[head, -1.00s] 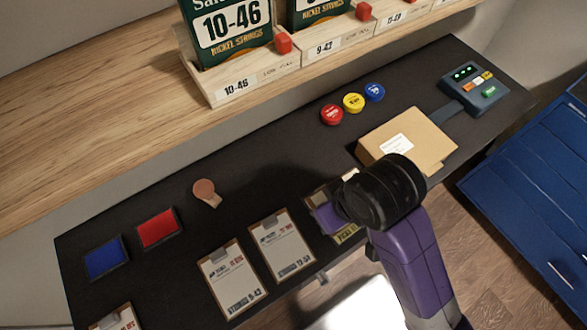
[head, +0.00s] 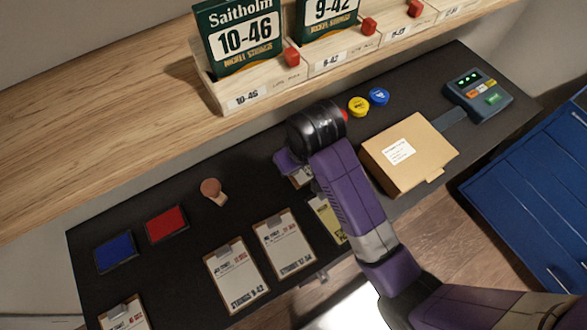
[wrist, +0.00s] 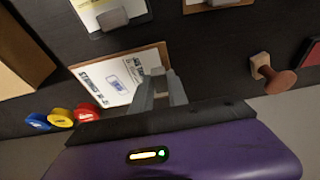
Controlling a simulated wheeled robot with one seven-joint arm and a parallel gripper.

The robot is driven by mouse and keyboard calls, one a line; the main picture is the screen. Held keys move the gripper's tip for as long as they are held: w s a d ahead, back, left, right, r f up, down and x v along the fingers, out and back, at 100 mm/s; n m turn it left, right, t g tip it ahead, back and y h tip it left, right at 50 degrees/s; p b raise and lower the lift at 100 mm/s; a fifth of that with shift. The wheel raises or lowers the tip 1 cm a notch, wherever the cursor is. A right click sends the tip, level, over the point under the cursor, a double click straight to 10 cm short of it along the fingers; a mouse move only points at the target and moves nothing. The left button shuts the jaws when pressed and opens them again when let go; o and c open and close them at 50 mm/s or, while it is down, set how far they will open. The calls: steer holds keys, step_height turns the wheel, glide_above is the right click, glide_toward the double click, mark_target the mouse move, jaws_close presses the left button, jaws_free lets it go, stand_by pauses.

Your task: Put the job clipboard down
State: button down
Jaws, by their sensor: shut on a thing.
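My gripper (head: 287,166) is over the black bench, mostly hidden in the head view by my own wrist. In the wrist view its fingers (wrist: 157,88) are shut on the upper edge of a clipboard (wrist: 112,78) with a white printed sheet. A small part of that clipboard shows beside my wrist in the head view (head: 301,178). It looks close to the bench top; I cannot tell whether it touches. Other clipboards lie along the front of the bench: one marked 9-42 (head: 237,278), one beside it (head: 283,246), and a yellow-labelled one (head: 329,217).
A cardboard box (head: 410,155) lies right of my arm. Yellow (head: 358,106) and blue (head: 379,96) round tins stand behind it. A wooden stamp (head: 213,190) and red pad (head: 166,224) are left. The shelf (head: 120,130) overhangs the back. Bare bench lies between stamp and gripper.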

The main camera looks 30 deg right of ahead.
step_height(320, 180, down, 3)
steer(key=shift+f+p, duration=0.15)
steer(key=shift+p, duration=0.2)
steer(key=shift+w+f, duration=0.1)
steer(key=shift+w, duration=0.05)
steer(key=shift+f, duration=0.25)
steer(key=shift+f, duration=0.1)
steer(key=c, duration=1.3)
jaws_free()
